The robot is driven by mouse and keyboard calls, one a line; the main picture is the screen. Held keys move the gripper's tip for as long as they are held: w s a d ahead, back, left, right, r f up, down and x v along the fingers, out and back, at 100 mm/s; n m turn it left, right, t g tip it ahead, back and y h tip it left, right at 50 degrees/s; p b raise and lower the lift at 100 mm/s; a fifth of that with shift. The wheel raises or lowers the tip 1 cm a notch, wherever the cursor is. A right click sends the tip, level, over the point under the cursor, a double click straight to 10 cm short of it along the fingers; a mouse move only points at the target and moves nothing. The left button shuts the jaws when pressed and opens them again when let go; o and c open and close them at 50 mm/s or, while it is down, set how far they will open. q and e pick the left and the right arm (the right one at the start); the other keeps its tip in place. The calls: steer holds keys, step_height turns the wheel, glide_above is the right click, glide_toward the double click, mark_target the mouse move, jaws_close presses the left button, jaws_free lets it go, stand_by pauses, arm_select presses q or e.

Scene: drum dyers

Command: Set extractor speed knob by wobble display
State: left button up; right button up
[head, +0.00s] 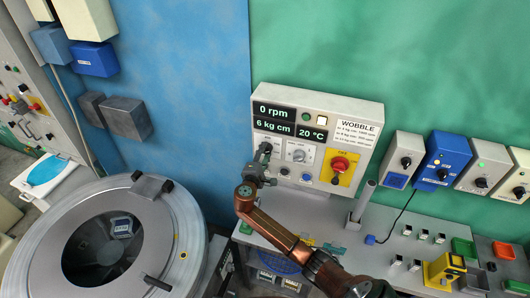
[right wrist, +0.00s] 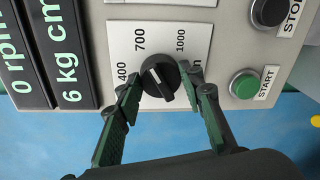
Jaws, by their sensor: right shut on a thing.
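The control panel (head: 316,135) stands against the green wall. Its wobble display (head: 275,126) reads 6 kg cm, below 0 rpm and next to 20 °C. A WOBBLE card (head: 357,136) is at its upper right; its small lines are hard to read. My right gripper (head: 262,167) is at the panel's lower left. In the right wrist view, its green-padded fingers (right wrist: 160,84) are shut on the black speed knob (right wrist: 158,72), one finger on each side. The dial shows 400, 700 and 1000. A pale line marks the knob; its exact setting is unclear. My left gripper is not in view.
A green START button (right wrist: 244,84) and a dark STOP button (right wrist: 270,12) sit beside the dial. A red knob on a yellow plate (head: 340,167) is on the panel's right. The round extractor (head: 185,225) stands at lower left. Several switch boxes line the right wall.

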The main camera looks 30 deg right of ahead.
steer(key=o, duration=1.2)
steer(key=shift+c, duration=0.2)
steer(key=v, duration=1.2)
